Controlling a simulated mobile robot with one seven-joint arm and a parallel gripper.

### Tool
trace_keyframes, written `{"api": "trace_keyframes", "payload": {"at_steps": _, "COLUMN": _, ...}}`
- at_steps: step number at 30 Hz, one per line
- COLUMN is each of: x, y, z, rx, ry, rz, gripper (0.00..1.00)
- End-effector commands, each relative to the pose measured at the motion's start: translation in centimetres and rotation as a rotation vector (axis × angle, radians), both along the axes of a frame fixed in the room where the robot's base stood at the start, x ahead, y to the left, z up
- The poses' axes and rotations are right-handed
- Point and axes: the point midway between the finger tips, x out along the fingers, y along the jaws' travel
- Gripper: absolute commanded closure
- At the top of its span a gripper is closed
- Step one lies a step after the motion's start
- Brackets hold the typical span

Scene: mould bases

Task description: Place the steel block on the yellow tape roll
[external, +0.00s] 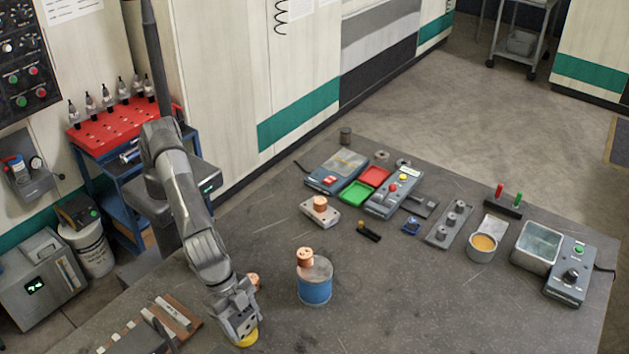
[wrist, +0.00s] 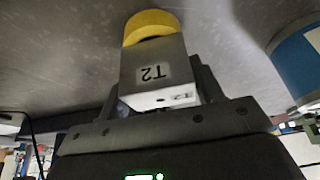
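The steel block (wrist: 152,72), a pale block marked "T2", sits between the fingers of my gripper (wrist: 158,95) in the wrist view. The fingers lie against its two sides. The yellow tape roll (wrist: 150,24) is right at the block's far end, on the dark table; I cannot tell whether they touch. In the external view my gripper (external: 240,318) points down just above the yellow tape roll (external: 247,339), near the table's front edge. The gripper mostly hides the block there.
A blue can (external: 315,290) with a copper piece (external: 305,257) on top stands right of my gripper. Another copper piece (external: 253,280) is partly hidden behind the gripper. A brown board with tools (external: 160,320) lies to the left. The table's front right is clear.

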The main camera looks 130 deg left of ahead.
Motion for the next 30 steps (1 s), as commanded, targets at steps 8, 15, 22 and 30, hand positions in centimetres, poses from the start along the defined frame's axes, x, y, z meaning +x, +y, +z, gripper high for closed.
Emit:
{"api": "trace_keyframes", "payload": {"at_steps": 8, "x": 0.0, "y": 0.0, "z": 0.0, "rx": 0.000, "ry": 0.000, "rz": 0.000, "gripper": 0.22}}
{"api": "trace_keyframes", "payload": {"at_steps": 15, "x": 0.0, "y": 0.0, "z": 0.4, "rx": -0.001, "ry": -0.002, "rz": 0.000, "gripper": 0.22}}
{"api": "trace_keyframes", "payload": {"at_steps": 22, "x": -1.4, "y": -0.1, "z": 3.9, "rx": -0.002, "ry": -0.004, "rz": -0.001, "gripper": 0.22}}
{"api": "trace_keyframes", "payload": {"at_steps": 30, "x": -3.6, "y": 0.0, "z": 9.1, "rx": -0.001, "ry": -0.003, "rz": 0.001, "gripper": 0.22}}
